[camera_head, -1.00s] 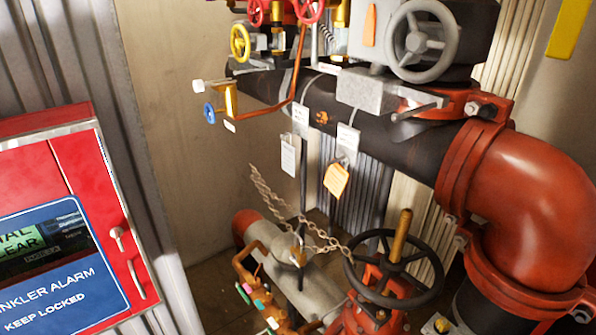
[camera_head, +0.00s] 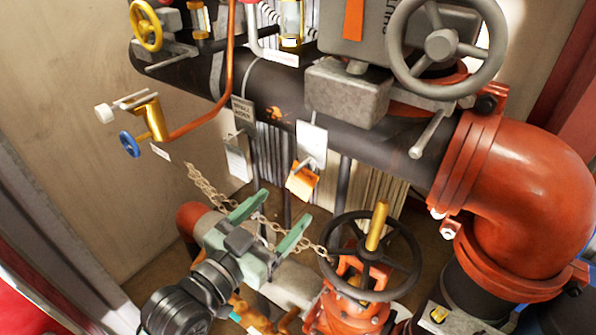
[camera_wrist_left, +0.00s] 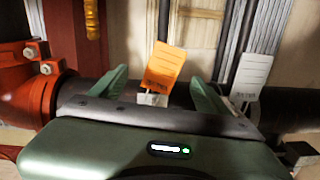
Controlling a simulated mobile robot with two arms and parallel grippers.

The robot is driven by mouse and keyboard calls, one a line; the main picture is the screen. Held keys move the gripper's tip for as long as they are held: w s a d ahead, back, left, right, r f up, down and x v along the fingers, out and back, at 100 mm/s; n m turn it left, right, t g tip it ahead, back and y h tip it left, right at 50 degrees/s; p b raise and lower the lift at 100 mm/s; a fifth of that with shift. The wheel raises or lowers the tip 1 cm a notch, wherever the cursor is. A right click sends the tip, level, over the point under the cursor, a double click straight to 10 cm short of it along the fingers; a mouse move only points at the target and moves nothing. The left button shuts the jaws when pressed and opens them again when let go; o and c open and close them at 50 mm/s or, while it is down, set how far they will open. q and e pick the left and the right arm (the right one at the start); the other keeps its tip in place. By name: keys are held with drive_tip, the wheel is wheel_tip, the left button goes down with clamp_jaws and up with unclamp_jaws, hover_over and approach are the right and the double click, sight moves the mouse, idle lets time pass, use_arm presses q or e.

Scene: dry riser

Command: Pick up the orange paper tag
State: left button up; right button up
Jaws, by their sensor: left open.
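The orange paper tag (camera_head: 302,182) hangs below a white tag (camera_head: 311,140) under the dark horizontal pipe in the head view. My left gripper (camera_head: 281,214) is open and empty, with its green fingers apart, below and left of the tag in that picture. In the left wrist view the orange tag (camera_wrist_left: 166,66) appears between the two open fingers (camera_wrist_left: 158,86), with no finger touching it that I can see. How far it lies beyond the fingertips is hard to tell. My right gripper is not in view.
A chain (camera_head: 207,190) hangs near my left gripper, partly behind it. A black handwheel (camera_head: 411,257) stands to the right. A pale hanging tag (camera_head: 238,160) is left of the orange one. The dark pipe (camera_head: 352,150) and red elbow (camera_head: 520,190) bound the area.

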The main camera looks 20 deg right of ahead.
sight(307, 180)
use_arm(q)
drive_tip(key=w+d+p, duration=0.1)
drive_tip(key=w+d+r+p, duration=0.1)
drive_tip(key=d, duration=0.1)
drive_tip(key=w+d+r+p, duration=0.1)
drive_tip(key=d, duration=0.1)
drive_tip(key=shift+w+d+r, duration=0.15)
drive_tip(key=shift+w, duration=0.1)
drive_tip(key=shift+w+d+p, duration=0.2)
drive_tip(key=shift+d+p, duration=0.1)
drive_tip(key=shift+w+d, duration=0.15)
drive_tip(key=shift+d, duration=0.05)
drive_tip(key=c, duration=1.4)
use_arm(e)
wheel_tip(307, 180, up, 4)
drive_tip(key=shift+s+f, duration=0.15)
